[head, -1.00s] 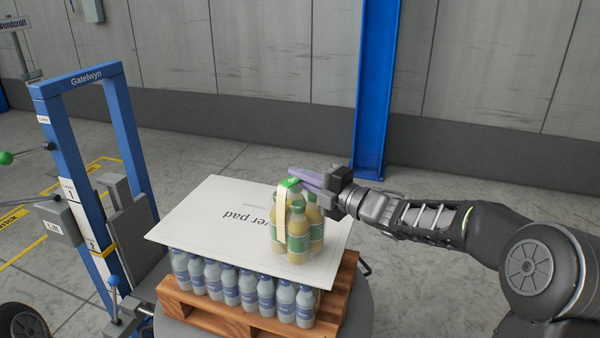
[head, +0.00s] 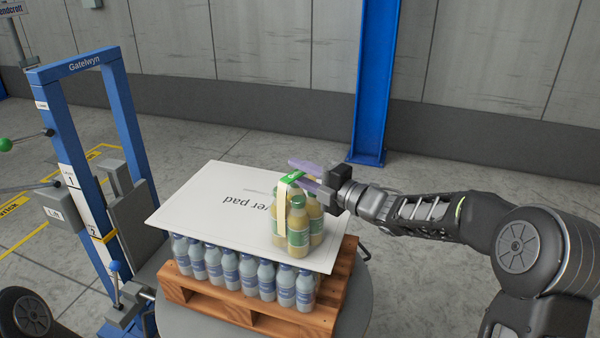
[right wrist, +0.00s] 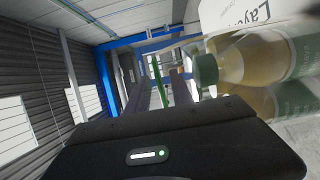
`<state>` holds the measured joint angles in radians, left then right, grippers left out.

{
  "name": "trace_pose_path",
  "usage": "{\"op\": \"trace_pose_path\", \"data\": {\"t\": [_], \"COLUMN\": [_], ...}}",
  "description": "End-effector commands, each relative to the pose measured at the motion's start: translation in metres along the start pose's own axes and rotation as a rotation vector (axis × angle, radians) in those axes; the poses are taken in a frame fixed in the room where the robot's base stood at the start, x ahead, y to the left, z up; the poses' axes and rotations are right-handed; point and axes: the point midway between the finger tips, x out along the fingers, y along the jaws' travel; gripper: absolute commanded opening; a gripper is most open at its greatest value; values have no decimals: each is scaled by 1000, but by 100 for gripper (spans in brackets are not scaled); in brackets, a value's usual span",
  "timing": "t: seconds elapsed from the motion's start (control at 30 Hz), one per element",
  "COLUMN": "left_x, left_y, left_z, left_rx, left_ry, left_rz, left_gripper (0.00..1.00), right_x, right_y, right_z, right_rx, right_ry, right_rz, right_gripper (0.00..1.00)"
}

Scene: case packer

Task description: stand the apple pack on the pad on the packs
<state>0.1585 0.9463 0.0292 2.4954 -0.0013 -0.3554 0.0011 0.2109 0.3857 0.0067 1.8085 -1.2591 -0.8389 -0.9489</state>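The apple pack (head: 298,232), yellow bottles with green caps and labels under a pale strap with a green top, stands upright on the white pad (head: 215,205), near its front right corner. It also shows in the right wrist view (right wrist: 262,58). The pad lies on packs of grey-blue bottles (head: 247,275). My right gripper (head: 294,171) is at the strap's top, its purple fingers parted, one on either side of the green strip. In the right wrist view the strip (right wrist: 156,75) shows between the fingers. My left gripper is out of view.
The packs stand on a wooden pallet (head: 225,304) on a round grey table (head: 345,320). A blue lift frame (head: 75,165) marked Gatelwyn stands at the left. A blue post (head: 374,90) rises behind. The pad's left part is clear.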

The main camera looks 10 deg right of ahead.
Motion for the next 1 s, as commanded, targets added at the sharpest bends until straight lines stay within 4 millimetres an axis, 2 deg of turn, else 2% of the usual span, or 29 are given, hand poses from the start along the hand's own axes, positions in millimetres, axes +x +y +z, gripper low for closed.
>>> {"op": "trace_pose_path", "data": {"t": [0.3, 0.37, 0.57, 0.8, 1.0], "left_x": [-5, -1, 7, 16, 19], "left_y": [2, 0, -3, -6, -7], "left_z": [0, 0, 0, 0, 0], "left_rx": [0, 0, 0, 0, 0], "left_ry": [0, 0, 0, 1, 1], "left_rz": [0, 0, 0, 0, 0], "left_gripper": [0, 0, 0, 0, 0], "right_x": [0, -6, -37, -88, -115], "right_y": [4, 1, 1, 1, 1], "right_z": [0, 1, 1, 1, 1], "right_rx": [0, 0, -1, -1, 1], "right_ry": [0, -2, -3, -4, -2], "right_rz": [0, 0, 1, 1, 0], "right_gripper": [27, 27, 27, 27, 27]}}
